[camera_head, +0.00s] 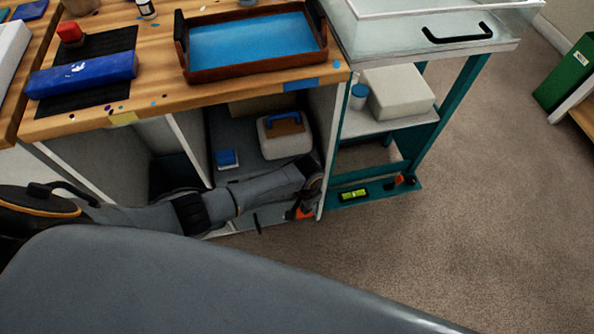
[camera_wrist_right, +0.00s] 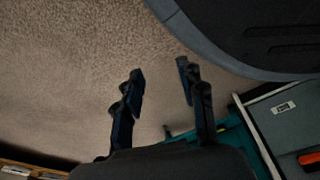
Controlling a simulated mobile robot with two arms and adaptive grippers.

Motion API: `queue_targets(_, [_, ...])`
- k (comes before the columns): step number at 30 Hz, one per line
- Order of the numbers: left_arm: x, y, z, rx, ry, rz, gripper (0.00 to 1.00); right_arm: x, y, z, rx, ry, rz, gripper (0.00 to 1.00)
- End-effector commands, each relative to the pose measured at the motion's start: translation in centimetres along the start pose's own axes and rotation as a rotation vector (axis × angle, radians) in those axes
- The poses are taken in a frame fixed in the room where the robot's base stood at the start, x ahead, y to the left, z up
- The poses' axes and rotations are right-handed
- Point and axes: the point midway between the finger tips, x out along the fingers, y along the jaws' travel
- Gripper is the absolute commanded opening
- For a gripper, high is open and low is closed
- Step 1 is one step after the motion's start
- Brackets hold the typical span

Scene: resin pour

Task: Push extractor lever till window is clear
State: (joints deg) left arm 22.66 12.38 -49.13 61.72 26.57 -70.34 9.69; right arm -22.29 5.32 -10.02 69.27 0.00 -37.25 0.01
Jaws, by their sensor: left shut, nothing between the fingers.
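On the teal lower rail of the cart (camera_head: 375,194), a small yellow-green window (camera_head: 354,195) in a dark frame faces up. A dark and red-orange lever-like part (camera_head: 404,180) sits to its right on the same rail. My left gripper (camera_head: 313,182) is at the end of the grey arm reaching in from the left, by the bench's front right leg. It is shut and empty, left of the window and apart from the lever-like part. My right gripper (camera_wrist_right: 163,105) has its fingers spread, with only carpet and some teal frame behind them.
An orange part (camera_head: 302,213) shows just below my left gripper; I cannot tell what it belongs to. The bench shelf holds a white box with a blue handle (camera_head: 284,136). Above stands a brown tray of blue resin (camera_head: 187,70). Carpet (camera_head: 480,190) right of the cart is clear.

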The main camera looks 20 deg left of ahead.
Motion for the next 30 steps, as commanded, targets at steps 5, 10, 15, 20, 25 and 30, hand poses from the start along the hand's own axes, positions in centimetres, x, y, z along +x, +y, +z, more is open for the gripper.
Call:
queue_targets(5, [-0.6,0.2,0.1,0.000,0.000,0.000,0.00,0.7,-0.1,1.8,-0.003,-0.015,-0.002,0.40])
queue_targets(10, [-0.9,0.4,0.2,0.000,0.000,0.000,0.00,1.3,-0.2,3.6,-0.005,-0.029,-0.003,0.40])
queue_targets(15, [-1.3,0.6,0.3,0.001,0.000,0.000,0.00,1.8,-0.3,5.4,-0.007,-0.040,-0.005,0.40])
queue_targets(20, [-1.6,0.8,0.5,0.001,0.000,0.000,0.00,2.2,-0.3,6.8,-0.009,-0.046,-0.005,0.40])
queue_targets(25, [-1.7,0.9,0.5,0.000,0.000,0.000,0.00,2.4,-0.3,7.8,-0.010,-0.049,-0.005,0.40])
queue_targets(30, [-1.7,0.9,0.5,0.000,0.000,0.000,0.00,2.5,-0.2,7.9,-0.010,-0.047,-0.004,0.40])
